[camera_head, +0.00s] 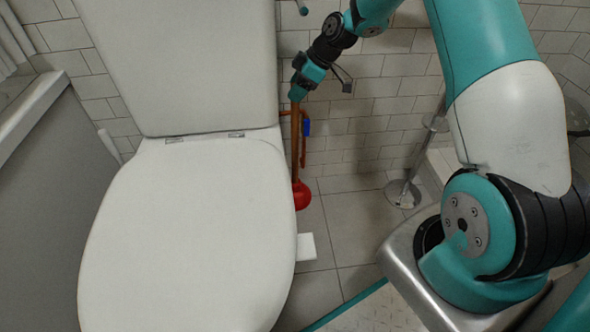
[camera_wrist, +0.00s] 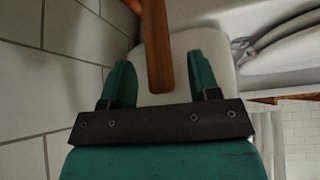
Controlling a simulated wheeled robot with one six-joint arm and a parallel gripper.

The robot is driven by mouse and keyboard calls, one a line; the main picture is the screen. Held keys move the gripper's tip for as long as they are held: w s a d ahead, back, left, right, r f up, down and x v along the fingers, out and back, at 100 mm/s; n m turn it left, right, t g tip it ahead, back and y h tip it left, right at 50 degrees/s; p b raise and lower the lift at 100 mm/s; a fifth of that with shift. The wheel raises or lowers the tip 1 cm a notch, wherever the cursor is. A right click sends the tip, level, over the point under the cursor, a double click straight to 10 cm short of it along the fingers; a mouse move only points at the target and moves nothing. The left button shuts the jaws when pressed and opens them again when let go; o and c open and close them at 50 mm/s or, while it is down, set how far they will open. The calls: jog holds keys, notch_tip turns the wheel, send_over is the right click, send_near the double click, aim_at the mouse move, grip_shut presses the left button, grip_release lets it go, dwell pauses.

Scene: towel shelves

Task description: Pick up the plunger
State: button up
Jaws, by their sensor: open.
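The plunger has a brown wooden handle (camera_head: 295,135) and a red cup (camera_head: 301,196). It stands roughly upright just right of the toilet, cup down, in the head view. My gripper (camera_head: 297,90) is at the top of the handle. In the wrist view, the handle (camera_wrist: 157,40) runs down between the two teal fingers of my open gripper (camera_wrist: 161,75). Gaps show on both sides of the handle, so the fingers are not closed on it. The cup is not visible in the wrist view.
The white toilet (camera_head: 185,235) stands close on the plunger's left. A reddish pipe with a blue valve handle (camera_head: 307,128) is on the tiled wall behind. A metal stand (camera_head: 403,193) is to the right. A small white piece (camera_head: 307,247) sits beside the toilet. Floor between is clear.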

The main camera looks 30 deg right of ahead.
jog(key=shift+w+a+f, duration=0.15)
jog(key=shift+a+f, duration=0.1)
jog(key=shift+f, duration=0.3)
jog(key=shift+r, duration=0.1)
grip_shut()
jog(key=shift+r, duration=0.2)
